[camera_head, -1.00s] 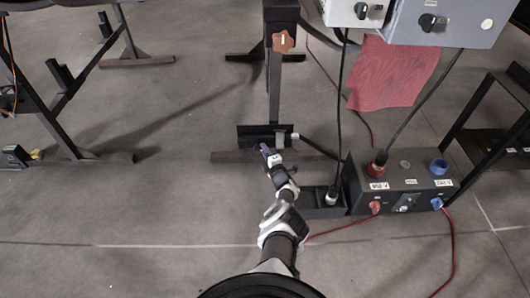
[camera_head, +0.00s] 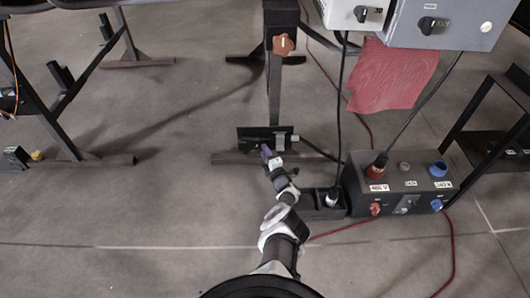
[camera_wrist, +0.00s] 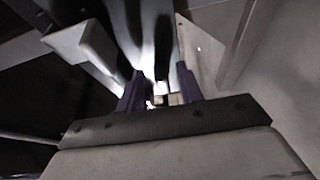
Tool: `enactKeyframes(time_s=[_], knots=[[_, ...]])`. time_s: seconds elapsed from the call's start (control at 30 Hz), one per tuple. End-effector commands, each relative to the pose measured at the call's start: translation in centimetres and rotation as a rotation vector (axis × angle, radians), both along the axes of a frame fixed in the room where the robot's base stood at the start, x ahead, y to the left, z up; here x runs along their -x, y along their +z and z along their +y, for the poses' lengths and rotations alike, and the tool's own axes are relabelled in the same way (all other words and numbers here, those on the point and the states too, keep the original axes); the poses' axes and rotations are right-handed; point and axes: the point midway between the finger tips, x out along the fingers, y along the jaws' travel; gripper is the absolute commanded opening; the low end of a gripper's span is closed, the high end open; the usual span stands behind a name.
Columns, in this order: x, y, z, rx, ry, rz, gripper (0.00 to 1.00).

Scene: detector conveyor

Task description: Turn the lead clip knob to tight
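My gripper (camera_head: 267,152) is low in front of a dark plate (camera_head: 254,134) at the foot of a black post in the head view. In the wrist view its two purple fingers (camera_wrist: 161,92) stand apart. Small pale parts show between and beyond the fingertips; I cannot tell whether they touch. A small grey piece (camera_head: 282,142) sits at the plate's right side. A brown star-shaped knob (camera_head: 283,44) with a pale mark is higher on the post, well away from my gripper. I cannot tell for certain which part is the lead clip knob.
A black power box (camera_head: 408,184) with red and blue sockets stands right of my arm. Cables hang from grey switch boxes (camera_head: 443,22) above it. Black frame legs (camera_head: 75,100) stand at left, with open floor between.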

Motion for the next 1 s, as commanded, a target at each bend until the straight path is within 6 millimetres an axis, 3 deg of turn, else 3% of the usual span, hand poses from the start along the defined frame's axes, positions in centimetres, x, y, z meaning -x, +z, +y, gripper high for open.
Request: enactKeyframes(time_s=[0.6, 0.8, 1.0], knots=[[10.1, 0.4, -4.2, -0.001, -0.002, 0.003, 0.36], [11.9, 0.1, -4.9, -0.001, -0.001, 0.000, 0.36], [12.2, 0.0, -5.1, 0.000, 0.000, 0.000, 0.36]])
